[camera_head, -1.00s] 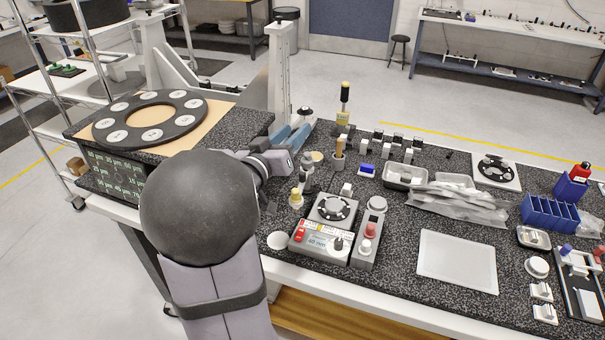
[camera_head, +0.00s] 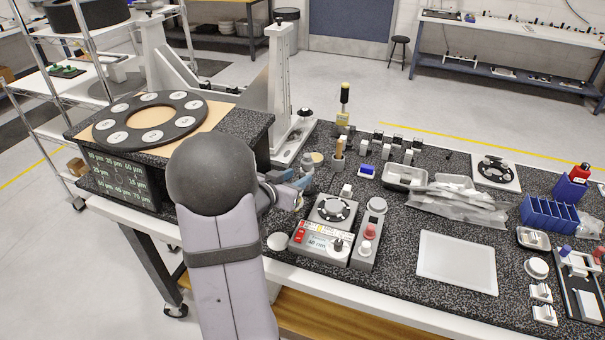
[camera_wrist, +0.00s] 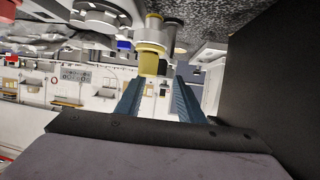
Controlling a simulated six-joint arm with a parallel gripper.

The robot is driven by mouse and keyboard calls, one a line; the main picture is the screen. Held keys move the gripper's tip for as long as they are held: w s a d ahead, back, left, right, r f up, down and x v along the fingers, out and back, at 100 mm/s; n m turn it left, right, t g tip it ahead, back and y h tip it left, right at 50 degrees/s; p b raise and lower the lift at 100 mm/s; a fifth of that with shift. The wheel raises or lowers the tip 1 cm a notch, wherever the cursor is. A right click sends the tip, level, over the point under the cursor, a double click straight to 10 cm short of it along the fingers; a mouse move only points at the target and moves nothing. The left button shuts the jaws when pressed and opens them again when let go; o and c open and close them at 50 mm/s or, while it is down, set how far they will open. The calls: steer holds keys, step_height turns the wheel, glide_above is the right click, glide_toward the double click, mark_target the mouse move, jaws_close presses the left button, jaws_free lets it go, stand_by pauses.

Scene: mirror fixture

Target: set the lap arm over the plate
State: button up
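The lap machine (camera_head: 322,242) stands on the black speckled bench, with a dark round plate (camera_head: 333,209) with holes on top. Left of the plate, a small post with a yellow knob is largely hidden by my gripper (camera_head: 297,188); it looks like part of the lap arm, but I cannot be sure. In the wrist view the yellow knob (camera_wrist: 149,63) lies just beyond and between the blue fingertips of my gripper (camera_wrist: 158,82). The fingers are apart, and I see no contact with the knob.
A control box (camera_head: 369,232) with red and white knobs stands right of the machine. A white disc (camera_head: 278,241) lies to its left. A small bottle (camera_head: 307,177) stands close behind my gripper. A white tray (camera_head: 457,262) lies further right. A ring fixture (camera_head: 101,132) stands left.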

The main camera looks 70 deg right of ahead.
mark_target(302, 175)
steer(key=shift+p+x, duration=0.35)
steer(key=shift+x, duration=1.8)
jaws_close()
